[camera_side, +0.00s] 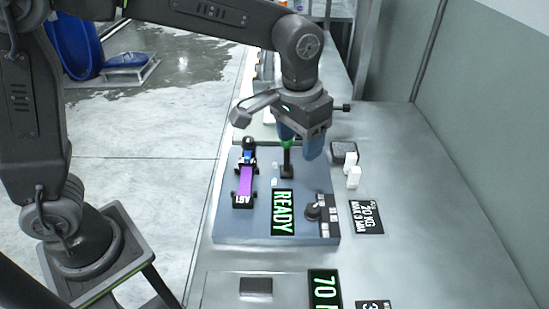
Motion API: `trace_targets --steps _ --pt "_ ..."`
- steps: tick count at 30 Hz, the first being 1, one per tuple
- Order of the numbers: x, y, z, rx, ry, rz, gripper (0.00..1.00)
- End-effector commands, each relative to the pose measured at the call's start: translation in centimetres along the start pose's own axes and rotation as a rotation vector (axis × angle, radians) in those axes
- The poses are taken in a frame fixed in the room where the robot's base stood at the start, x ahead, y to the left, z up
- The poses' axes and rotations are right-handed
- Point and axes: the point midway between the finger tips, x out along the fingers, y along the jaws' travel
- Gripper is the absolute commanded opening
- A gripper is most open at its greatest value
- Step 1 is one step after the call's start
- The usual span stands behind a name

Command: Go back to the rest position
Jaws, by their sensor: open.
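My gripper (300,146) hangs over the back of a blue-grey machine plate (225,222), with its blue fingers apart. A purple strip (246,180) lies in a black holder on the plate's left side. A display (282,212) on the plate reads READY in green. A black knob (313,212) and several small buttons are at the plate's right.
White blocks (353,177) and a dark square piece (344,152) sit right of the plate. A black label (367,217) reads "20 KG MAX 3 MIN". A green "70" display (324,290) is in front. The steel bench (440,210) is clear at right, beside a wall.

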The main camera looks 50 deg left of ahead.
Motion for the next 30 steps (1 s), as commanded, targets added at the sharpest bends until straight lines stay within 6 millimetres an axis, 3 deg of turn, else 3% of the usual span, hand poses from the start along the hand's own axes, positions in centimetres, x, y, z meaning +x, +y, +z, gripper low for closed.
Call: trace_targets --steps 3,9,18,24,30 --pt "-3.2 -3.5 3.0 -0.028 0.082 0.01 0.59" --pt "-5.8 -8.1 8.8 -0.064 0.212 0.006 0.59" --pt "-5.5 -11.8 16.6 -0.105 0.379 -0.034 0.59" --pt "-4.8 -12.4 18.5 -0.112 0.421 -0.051 0.59" --pt "-4.7 -12.4 18.6 -0.112 0.422 -0.052 0.59"
